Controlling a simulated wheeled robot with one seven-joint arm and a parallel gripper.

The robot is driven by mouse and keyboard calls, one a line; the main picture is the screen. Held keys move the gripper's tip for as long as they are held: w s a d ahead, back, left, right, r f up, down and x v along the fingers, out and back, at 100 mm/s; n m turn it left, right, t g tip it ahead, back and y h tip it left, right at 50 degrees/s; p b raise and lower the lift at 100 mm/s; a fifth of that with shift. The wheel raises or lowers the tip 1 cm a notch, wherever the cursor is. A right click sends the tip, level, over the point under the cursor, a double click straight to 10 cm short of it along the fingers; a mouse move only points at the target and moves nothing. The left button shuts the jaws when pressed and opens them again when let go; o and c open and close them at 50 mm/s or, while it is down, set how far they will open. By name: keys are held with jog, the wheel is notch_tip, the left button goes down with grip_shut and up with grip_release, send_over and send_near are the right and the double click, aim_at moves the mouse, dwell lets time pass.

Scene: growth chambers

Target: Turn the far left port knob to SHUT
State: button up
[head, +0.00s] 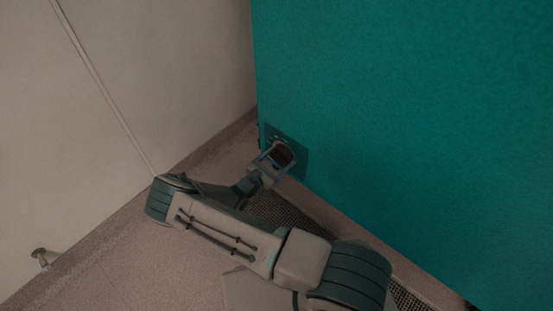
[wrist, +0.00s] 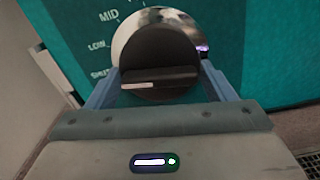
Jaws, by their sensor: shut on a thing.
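The port knob (wrist: 158,52) is a round black dial with a raised grip bar, in front of a shiny metal disc, in the wrist view. A white line on the left half of its bar points left and slightly down, towards the side where the SHUT label (wrist: 101,73) is printed. LOW and MID are printed above that label. My gripper (wrist: 160,84) has its blue fingers on either side of the knob and is shut on it. In the head view my gripper (head: 272,157) is at the dark port plate (head: 299,163), and it largely hides the knob.
The plate is low on a large teal chamber wall (head: 410,120). A pale wall (head: 150,80) stands close on the left. A dark floor grating (head: 275,212) runs along the chamber's foot. A small fitting (head: 42,256) sits low by the pale wall.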

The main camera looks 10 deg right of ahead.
jog(key=shift+n, duration=0.9)
jog(key=o, duration=0.7)
jog(key=shift+o, duration=0.2)
jog(key=p+v, duration=0.3)
jog(key=v, duration=1)
jog(key=shift+s+a, duration=0.2)
jog(key=shift+a, duration=0.1)
